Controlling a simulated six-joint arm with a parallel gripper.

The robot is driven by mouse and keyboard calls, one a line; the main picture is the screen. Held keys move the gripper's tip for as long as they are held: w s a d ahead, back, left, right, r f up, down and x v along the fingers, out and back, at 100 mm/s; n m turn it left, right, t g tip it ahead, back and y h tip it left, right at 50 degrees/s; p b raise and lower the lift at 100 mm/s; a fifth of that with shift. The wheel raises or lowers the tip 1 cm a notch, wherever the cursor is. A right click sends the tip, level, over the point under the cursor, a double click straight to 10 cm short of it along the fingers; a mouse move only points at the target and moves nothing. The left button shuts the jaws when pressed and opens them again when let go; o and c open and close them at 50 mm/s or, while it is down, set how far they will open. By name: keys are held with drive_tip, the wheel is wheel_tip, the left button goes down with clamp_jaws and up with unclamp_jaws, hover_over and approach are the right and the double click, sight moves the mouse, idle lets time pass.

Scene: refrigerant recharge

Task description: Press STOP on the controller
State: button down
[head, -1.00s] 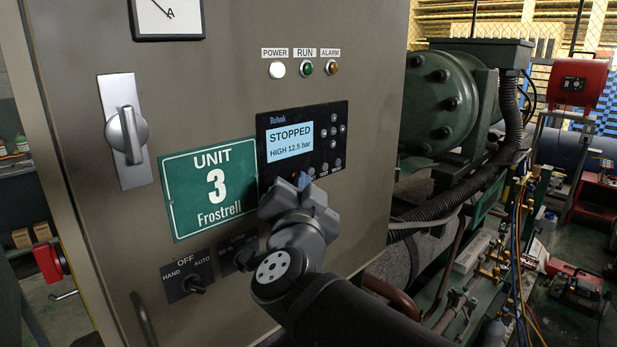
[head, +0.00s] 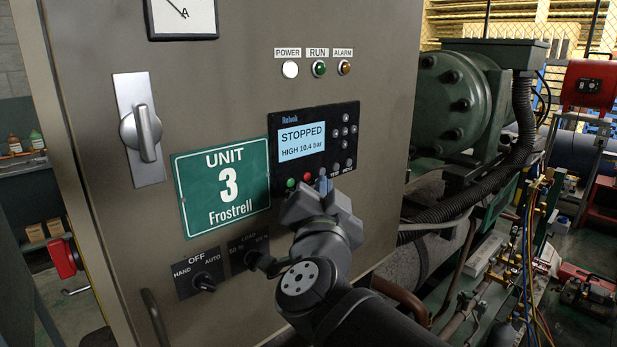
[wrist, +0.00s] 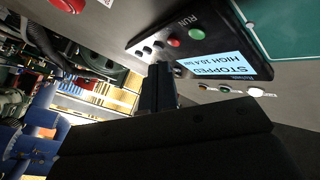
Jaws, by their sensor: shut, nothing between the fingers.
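The controller (head: 274,143) is a black panel on the cabinet front. Its lit display (head: 301,141) reads STOPPED, HIGH 10.4 bar. A red button (head: 307,177) and a green button (head: 291,183) sit along its lower edge. In the wrist view the red button (wrist: 173,42) and the green button (wrist: 196,33), labelled RUN, show again. The STOP label is not readable. My gripper (head: 325,184) is shut and empty, in front of the lower edge, just right of the red button. Its fingers (wrist: 157,85) look apart from the red button; contact with the panel cannot be told.
The white POWER lamp (head: 290,69) is bright above the controller. A green UNIT 3 sign (head: 222,187) is left of it. Rotary switches (head: 204,284) sit below, close to my wrist. Compressor machinery (head: 450,105) and hoses stand to the right.

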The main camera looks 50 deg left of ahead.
drive_tip(key=shift+d, duration=2.1)
drive_tip(key=shift+d, duration=1.9)
drive_tip(key=shift+a, duration=0.1)
